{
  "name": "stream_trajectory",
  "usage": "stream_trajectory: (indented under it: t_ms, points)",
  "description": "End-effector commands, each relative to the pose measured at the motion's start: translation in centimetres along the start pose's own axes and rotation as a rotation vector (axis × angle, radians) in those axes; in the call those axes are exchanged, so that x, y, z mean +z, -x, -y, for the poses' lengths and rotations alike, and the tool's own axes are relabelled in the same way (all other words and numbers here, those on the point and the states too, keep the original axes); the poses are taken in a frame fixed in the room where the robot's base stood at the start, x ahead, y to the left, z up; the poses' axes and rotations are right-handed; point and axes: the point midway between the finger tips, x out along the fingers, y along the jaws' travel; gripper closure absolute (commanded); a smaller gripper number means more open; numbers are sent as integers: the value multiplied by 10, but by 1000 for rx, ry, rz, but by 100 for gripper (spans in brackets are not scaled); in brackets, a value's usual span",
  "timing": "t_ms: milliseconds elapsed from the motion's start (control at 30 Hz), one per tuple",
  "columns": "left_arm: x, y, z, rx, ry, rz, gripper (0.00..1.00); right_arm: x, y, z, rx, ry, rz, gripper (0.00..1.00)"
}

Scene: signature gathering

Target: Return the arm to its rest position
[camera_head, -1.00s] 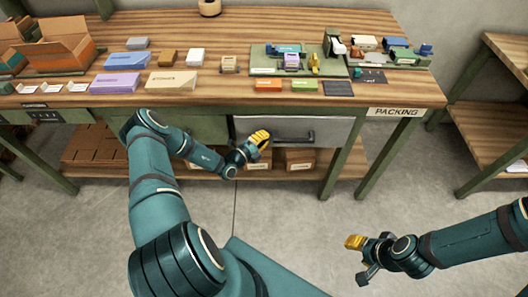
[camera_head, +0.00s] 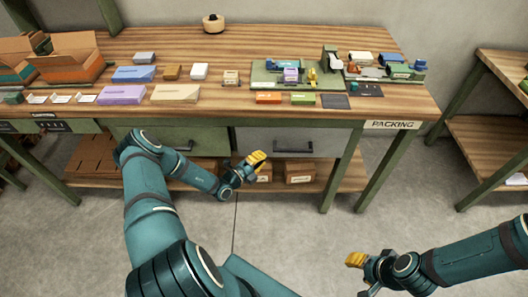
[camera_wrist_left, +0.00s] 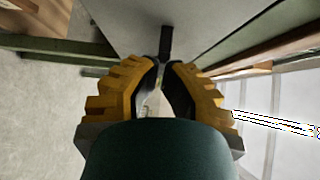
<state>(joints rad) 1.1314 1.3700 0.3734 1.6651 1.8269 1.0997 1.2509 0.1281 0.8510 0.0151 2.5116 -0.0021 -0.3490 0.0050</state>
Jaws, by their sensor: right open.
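My left gripper (camera_head: 258,158) is in front of the workbench, below and left of the dark handle (camera_head: 293,148) of the grey drawer (camera_head: 258,140), and apart from it. The drawer front looks closed. In the left wrist view my left gripper's yellow fingers (camera_wrist_left: 161,68) converge to almost touching tips, with nothing held between them. The drawer handle also shows beyond them (camera_wrist_left: 166,40). My right gripper (camera_head: 358,273) is open and empty over bare floor at the lower right.
The wooden workbench (camera_head: 210,112) holds boxes, coloured pads and a green tray (camera_head: 263,76). A second shelf unit (camera_head: 485,140) stands at the right. Brown boxes (camera_head: 300,172) sit on the bench's lower shelf. The floor between my arms is clear.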

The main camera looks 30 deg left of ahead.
Motion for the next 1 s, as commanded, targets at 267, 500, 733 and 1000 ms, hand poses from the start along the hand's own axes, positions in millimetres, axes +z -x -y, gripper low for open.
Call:
stream_trajectory:
  t_ms: [267,500,733,1000]
  points:
    - [1,57,0,2,1,3,100,0,8,4,-1,1,3,53]
    - [1,79,0,0,0,2,100,0,9,4,-1,0,2,53]
    - [0,81,0,0,0,0,100,0,9,4,-1,0,2,53]
    - [-76,60,9,51,-174,-305,100,0,9,4,-1,0,2,53]
